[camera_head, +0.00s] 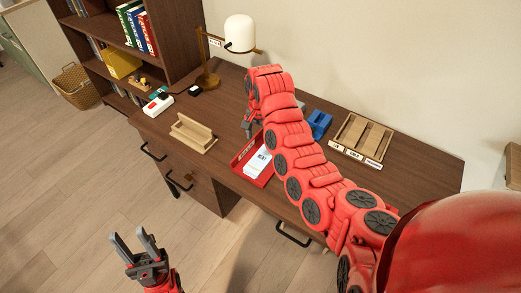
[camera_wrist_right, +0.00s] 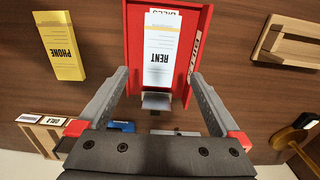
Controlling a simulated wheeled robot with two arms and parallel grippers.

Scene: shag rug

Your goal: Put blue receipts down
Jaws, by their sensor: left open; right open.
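A blue object (camera_head: 319,122) lies on the desk behind my right arm; I cannot tell if it is the blue receipts. A bit of blue (camera_wrist_right: 121,127) also shows beyond my right gripper's base in the wrist view. My right gripper (camera_wrist_right: 160,78) is open and empty, above the red tray (camera_wrist_right: 134,45). A white paper marked RENT (camera_wrist_right: 160,50) lies in that tray, between the fingers in the picture. In the head view my right arm hides part of the tray. My left gripper (camera_head: 138,242) is open and empty, low in front of the desk.
A yellow PHONE paper (camera_wrist_right: 62,47) lies beside the tray. A wooden sorter (camera_head: 347,128) with labels stands at the desk's right. A wooden holder (camera_head: 193,132), a lamp (camera_head: 208,78) and a white box (camera_head: 158,103) stand left. The desk's front right is clear.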

